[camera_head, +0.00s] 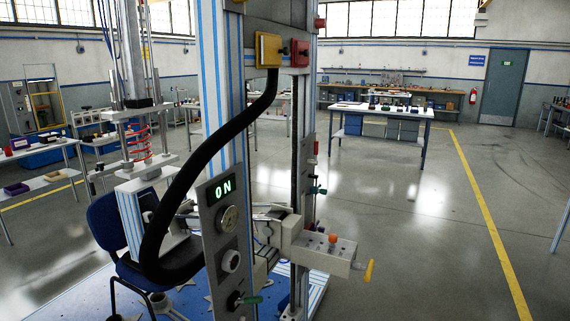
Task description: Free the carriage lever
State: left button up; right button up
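A chair fatigue test machine with blue-and-white striped posts (222,105) fills the middle of the view. Its carriage (318,250), a pale block on the right side, bears an orange knob (332,238) and a yellow handle (369,271) at its outer end. A green-tipped lever (318,190) sits on the rear post above it. Another green-tipped lever (248,300) is low on the front control panel (228,250). I cannot tell which of these is the carriage lever, or whether it is caught. Neither of my grippers shows.
The panel has a lit "ON" display (222,188), a gauge (229,219) and a knob (231,260). A thick black hose (190,185) curves in front. A blue chair (108,225) stands under the press at left. Floor right of the machine is clear up to a workbench (382,111).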

aim_at(316, 152)
jog(key=i+j+z, duration=0.2)
jog(key=i, duration=0.2)
jog(key=i+j+z, duration=0.15)
jog(key=i, duration=0.25)
jog(key=i+l+z, duration=0.1)
jog(key=l, duration=0.2)
jog(key=i+l, duration=0.15)
jog(key=i+l+z, duration=0.15)
jog(key=l, duration=0.25)
